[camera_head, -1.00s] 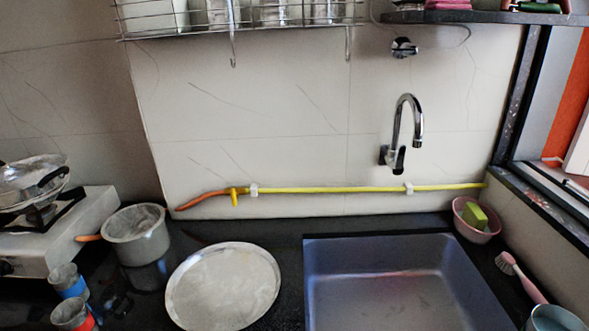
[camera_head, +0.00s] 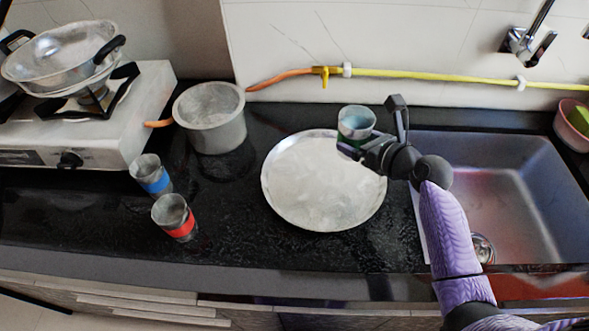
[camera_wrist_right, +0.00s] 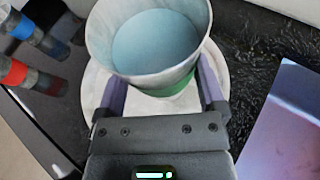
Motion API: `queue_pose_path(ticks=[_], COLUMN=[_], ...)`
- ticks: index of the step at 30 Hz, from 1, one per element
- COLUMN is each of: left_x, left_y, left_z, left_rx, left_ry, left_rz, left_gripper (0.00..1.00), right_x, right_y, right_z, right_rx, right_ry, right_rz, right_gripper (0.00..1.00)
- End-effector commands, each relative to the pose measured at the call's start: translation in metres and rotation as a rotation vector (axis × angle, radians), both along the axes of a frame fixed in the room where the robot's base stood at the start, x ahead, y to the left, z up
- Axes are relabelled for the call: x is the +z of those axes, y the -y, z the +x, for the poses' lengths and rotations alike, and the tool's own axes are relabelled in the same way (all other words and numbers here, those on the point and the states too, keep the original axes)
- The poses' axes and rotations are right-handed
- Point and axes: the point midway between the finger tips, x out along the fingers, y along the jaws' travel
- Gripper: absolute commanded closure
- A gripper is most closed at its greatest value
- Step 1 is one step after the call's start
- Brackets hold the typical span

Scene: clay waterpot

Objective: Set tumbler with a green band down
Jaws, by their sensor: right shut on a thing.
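The tumbler with a green band (camera_head: 356,122) is a grey metal cup, upright, over the upper right part of the round metal plate (camera_head: 310,195). My right gripper (camera_head: 352,147) is shut on it from the right. My left gripper is not in view.
A blue-banded tumbler (camera_head: 150,175) and a red-banded tumbler (camera_head: 174,217) stand left of the plate. A grey pot (camera_head: 212,128) and a stove (camera_head: 150,95) are behind them. The sink (camera_head: 520,190) is at right. The counter in front of the plate is clear.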

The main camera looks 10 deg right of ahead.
Motion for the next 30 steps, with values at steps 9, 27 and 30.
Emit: queue_pose_path(ticks=[9,27,30], left_x=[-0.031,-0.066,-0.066], left_y=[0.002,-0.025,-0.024], left_z=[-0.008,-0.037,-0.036], left_rx=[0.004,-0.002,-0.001], left_ry=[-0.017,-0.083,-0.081], left_rz=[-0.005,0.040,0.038], left_gripper=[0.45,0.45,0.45], right_x=[-0.046,-0.103,-0.103], right_y=[-0.003,-0.002,-0.002], right_z=[0.000,0.001,0.001], right_rx=[0.000,-0.001,-0.001], right_ry=[-0.005,0.001,0.001], right_rz=[-0.002,-0.002,-0.002], right_gripper=[0.72,0.72,0.00])
